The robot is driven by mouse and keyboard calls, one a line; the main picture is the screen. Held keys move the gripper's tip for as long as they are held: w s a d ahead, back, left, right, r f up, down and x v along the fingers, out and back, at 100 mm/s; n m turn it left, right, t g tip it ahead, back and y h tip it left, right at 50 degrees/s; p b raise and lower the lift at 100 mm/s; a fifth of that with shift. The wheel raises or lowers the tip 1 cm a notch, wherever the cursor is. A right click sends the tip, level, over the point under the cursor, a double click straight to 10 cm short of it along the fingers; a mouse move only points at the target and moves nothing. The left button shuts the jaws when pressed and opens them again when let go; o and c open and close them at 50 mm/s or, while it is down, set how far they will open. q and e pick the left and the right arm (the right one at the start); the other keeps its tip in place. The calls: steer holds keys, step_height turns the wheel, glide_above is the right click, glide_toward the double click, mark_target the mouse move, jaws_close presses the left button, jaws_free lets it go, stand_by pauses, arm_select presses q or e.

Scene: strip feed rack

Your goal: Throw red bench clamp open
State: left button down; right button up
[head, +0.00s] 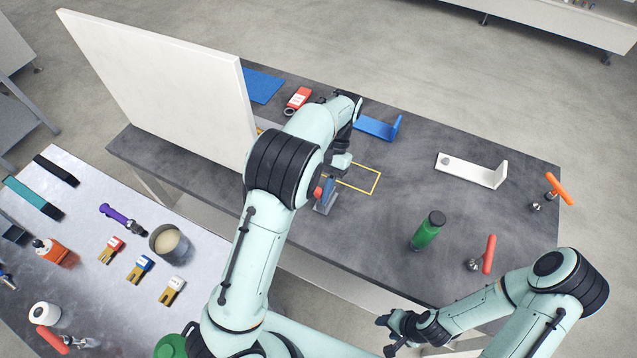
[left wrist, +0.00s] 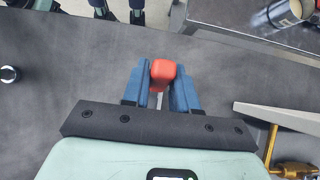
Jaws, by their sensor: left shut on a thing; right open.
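My left gripper (head: 325,195) reaches over the dark bench beside the yellow outline. Its blue fingers are shut on a red handle (head: 318,192), whose tip shows between the fingers in the left wrist view (left wrist: 163,71). Most of what the handle belongs to is hidden by the gripper. Another red-handled clamp (head: 489,254) stands at the bench's right, its handle raised, next to an orange-handled one (head: 558,188). My right gripper (head: 398,328) is open and empty near the bench's front edge, apart from the clamps.
A white upright panel (head: 165,85) stands at the bench's left. A blue bracket (head: 380,127), a white bracket (head: 470,170) and a green bottle (head: 427,231) are on the dark bench (head: 390,220). The metal table (head: 90,215) at left holds several tools. The bench's middle is fairly clear.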

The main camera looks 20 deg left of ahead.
arm_select(q)
steer(key=shift+w+g, duration=0.2)
steer(key=shift+g, duration=0.3)
steer(key=shift+w+r+g, duration=0.1)
steer(key=shift+w+g, duration=0.05)
steer(key=shift+g, duration=0.35)
steer(key=c, duration=1)
jaws_free()
steer(key=shift+o, duration=0.2)
steer(key=shift+r, duration=0.1)
